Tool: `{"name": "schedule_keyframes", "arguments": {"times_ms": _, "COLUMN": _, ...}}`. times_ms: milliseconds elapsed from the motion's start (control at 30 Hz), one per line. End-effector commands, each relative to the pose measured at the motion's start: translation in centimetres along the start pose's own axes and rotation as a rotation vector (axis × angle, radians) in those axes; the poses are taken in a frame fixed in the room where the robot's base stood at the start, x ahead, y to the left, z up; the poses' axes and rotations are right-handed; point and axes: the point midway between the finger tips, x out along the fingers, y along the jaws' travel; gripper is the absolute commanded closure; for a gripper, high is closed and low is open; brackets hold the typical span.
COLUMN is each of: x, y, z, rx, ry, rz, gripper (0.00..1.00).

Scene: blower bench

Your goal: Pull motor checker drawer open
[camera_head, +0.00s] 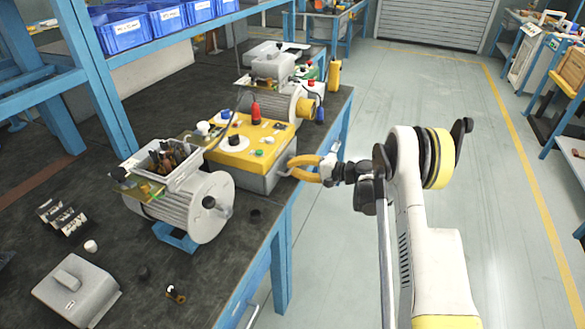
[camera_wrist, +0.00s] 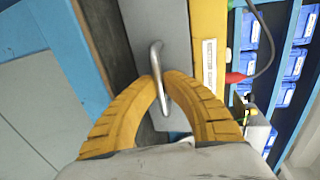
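The motor checker (camera_head: 248,140) is a grey box with a yellow top carrying knobs and buttons, near the bench's right edge. Its grey drawer front (camera_wrist: 178,50) faces the aisle and looks flush with the box in the head view. A bent silver handle (camera_wrist: 156,58) stands out from this front. My gripper (camera_head: 292,166) reaches the handle from the right. In the wrist view its two curved yellow fingers (camera_wrist: 164,82) close around the handle, one tip on each side and seemingly touching it. The fingers partly hide the lower drawer front.
A silver motor (camera_head: 190,205) stands in front of the checker and another motor (camera_head: 285,100) behind it. A grey cover (camera_head: 76,292) lies at the near bench end. Blue bins (camera_head: 122,32) line the shelf above. The aisle floor (camera_head: 410,85) behind my arm is clear.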

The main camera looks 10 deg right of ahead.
Motion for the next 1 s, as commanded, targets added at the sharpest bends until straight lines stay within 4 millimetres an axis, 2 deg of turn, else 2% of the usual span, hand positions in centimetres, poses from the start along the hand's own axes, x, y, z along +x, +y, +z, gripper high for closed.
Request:
{"name": "schedule_keyframes", "arguments": {"times_ms": 133, "x": -0.2, "y": 0.0, "z": 0.0, "rx": 0.0, "ry": 0.001, "rz": 0.0, "gripper": 1.0}}
{"name": "schedule_keyframes", "arguments": {"times_ms": 233, "x": -1.5, "y": 0.3, "z": -0.1, "rx": 0.0, "ry": 0.003, "rz": 0.0, "gripper": 1.0}}
{"name": "schedule_keyframes", "arguments": {"times_ms": 500, "x": -9.0, "y": 1.8, "z": -0.2, "rx": 0.002, "ry": 0.005, "rz": 0.0, "gripper": 1.0}}
{"name": "schedule_keyframes", "arguments": {"times_ms": 600, "x": -11.2, "y": 2.2, "z": -0.1, "rx": 0.001, "ry": 0.004, "rz": 0.0, "gripper": 1.0}}
{"name": "schedule_keyframes", "arguments": {"times_ms": 700, "x": -12.6, "y": 2.5, "z": -0.1, "rx": 0.0, "ry": 0.002, "rz": 0.0, "gripper": 1.0}}
{"name": "schedule_keyframes", "arguments": {"times_ms": 800, "x": -13.2, "y": 2.6, "z": 0.0, "rx": 0.0, "ry": 0.001, "rz": -0.001, "gripper": 1.0}}
{"name": "schedule_keyframes", "arguments": {"times_ms": 833, "x": -13.1, "y": 2.5, "z": 0.0, "rx": 0.0, "ry": 0.001, "rz": -0.001, "gripper": 0.95}}
{"name": "schedule_keyframes", "arguments": {"times_ms": 900, "x": -13.1, "y": 2.5, "z": 0.0, "rx": 0.0, "ry": 0.0, "rz": -0.001, "gripper": 0.73}}
{"name": "schedule_keyframes", "arguments": {"times_ms": 933, "x": -13.1, "y": 2.5, "z": 0.0, "rx": 0.0, "ry": 0.0, "rz": -0.001, "gripper": 0.68}}
{"name": "schedule_keyframes", "arguments": {"times_ms": 1000, "x": -13.0, "y": 2.5, "z": 0.0, "rx": 0.0, "ry": 0.0, "rz": -0.001, "gripper": 0.68}}
